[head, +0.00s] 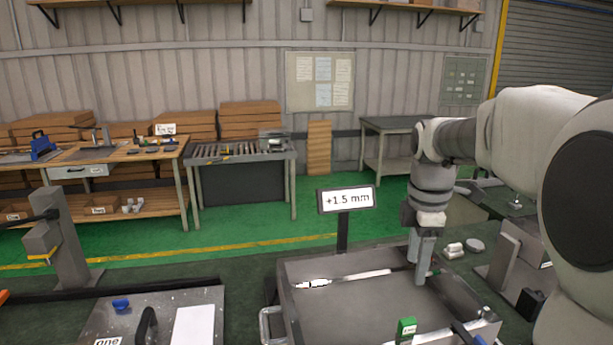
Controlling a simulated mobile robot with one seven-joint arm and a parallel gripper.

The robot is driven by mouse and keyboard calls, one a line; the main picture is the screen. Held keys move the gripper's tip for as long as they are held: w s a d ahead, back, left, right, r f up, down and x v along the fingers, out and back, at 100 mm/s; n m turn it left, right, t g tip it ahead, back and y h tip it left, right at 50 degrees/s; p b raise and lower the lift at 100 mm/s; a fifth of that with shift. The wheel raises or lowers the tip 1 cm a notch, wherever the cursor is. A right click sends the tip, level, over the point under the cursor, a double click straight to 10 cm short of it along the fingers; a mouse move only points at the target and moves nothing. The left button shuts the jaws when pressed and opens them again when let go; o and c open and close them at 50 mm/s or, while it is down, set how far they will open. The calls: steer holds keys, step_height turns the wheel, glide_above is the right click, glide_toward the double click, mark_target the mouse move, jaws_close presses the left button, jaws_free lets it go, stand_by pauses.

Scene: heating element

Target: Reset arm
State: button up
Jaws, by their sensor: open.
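My gripper (417,272) hangs from my arm on the right, with its two fingers pointing down and apart. It is open, and I see nothing between the fingers. It is over the right part of a grey tray (365,308). A thin pale rod (355,276), perhaps the heating element, lies across the far part of the tray, with a white and dark fitting at its left end. Its right end stops just left of the fingers. I cannot tell how high the fingertips are above the tray.
A sign reading "+1.5 mm" (347,199) stands on a post behind the tray. A green block (407,327) is at the tray's near side. Small pale parts (454,250) lie to the right. A grey stand (65,240) is on the left. The tray's middle is clear.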

steer(key=s+a+m+t, duration=0.2)
steer(key=s+a+m, duration=0.1)
steer(key=s+m, duration=0.5)
steer(key=s+a+m+t, duration=0.2)
steer(key=s+a+m, duration=0.2)
steer(key=s+m, duration=0.4)
steer(key=shift+s+a+f+m+t, duration=0.2)
steer(key=shift+s+m+t, duration=0.15)
steer(key=shift+s, duration=1.9)
